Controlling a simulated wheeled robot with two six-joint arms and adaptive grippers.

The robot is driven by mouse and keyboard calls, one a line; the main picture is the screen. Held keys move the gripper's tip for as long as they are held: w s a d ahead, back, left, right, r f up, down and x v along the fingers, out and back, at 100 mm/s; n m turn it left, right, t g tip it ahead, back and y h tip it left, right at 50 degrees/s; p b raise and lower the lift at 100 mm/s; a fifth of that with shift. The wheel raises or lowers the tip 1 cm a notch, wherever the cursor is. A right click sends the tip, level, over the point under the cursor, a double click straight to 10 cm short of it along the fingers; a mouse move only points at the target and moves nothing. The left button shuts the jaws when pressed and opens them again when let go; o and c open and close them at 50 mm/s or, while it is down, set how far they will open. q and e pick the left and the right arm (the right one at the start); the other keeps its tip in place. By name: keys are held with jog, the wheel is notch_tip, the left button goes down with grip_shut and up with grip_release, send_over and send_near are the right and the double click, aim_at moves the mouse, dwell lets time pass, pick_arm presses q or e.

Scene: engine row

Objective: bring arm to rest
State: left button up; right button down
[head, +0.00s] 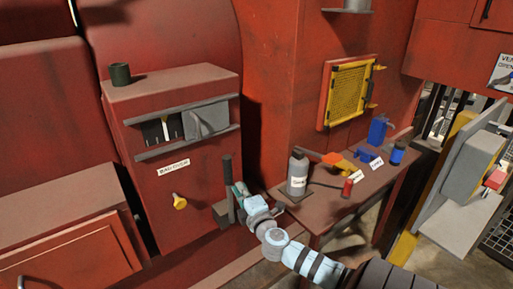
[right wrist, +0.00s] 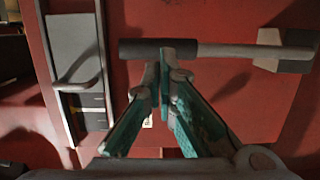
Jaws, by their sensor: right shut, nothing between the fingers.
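My right arm comes in from the lower right in the head view. My right gripper (head: 237,190) is beside an upright lever with a dark grip (head: 227,170) on the red machine's front. In the right wrist view my right gripper (right wrist: 163,65) has its teal fingers together, with nothing between them. Its tips overlap the lever's dark grip (right wrist: 138,48); I cannot tell whether they touch it. My left gripper is not in view.
A red cabinet (head: 160,105) with a sliding-cover window, a yellow knob (head: 179,201) and a dark cup (head: 120,74) is left of the lever.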

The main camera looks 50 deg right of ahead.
jog(key=v, duration=0.7)
jog(key=shift+a+f, duration=0.2)
jog(key=shift+a, duration=0.2)
jog(key=s+d+f+m+g+y, duration=0.1)
jog(key=s+f+m+g, duration=0.3)
jog(key=f, duration=0.7)
jog(key=s+d+f+g+y, duration=0.15)
jog(key=s+f, duration=0.35)
jog(key=f, duration=0.5)
jog(key=s+f+m+g+y, duration=0.1)
jog(key=s+f+m+g, duration=0.3)
jog(key=f, duration=0.7)
jog(key=s+a+f+m+g+y, duration=0.1)
jog(key=s+a+f, duration=0.2)
jog(key=s+f, duration=0.35)
jog(key=s+a+f+m+g, duration=0.1)
jog(key=s+a+f+g, duration=0.1)
jog(key=s+a+f, duration=0.45)
jog(key=s+a+f+m+g+y, duration=0.2)
jog(key=s+a+m, duration=0.1)
jog(key=s+a, duration=0.6)
jog(key=shift+s+f, duration=0.4)
jog(key=shift+s, duration=0.3)
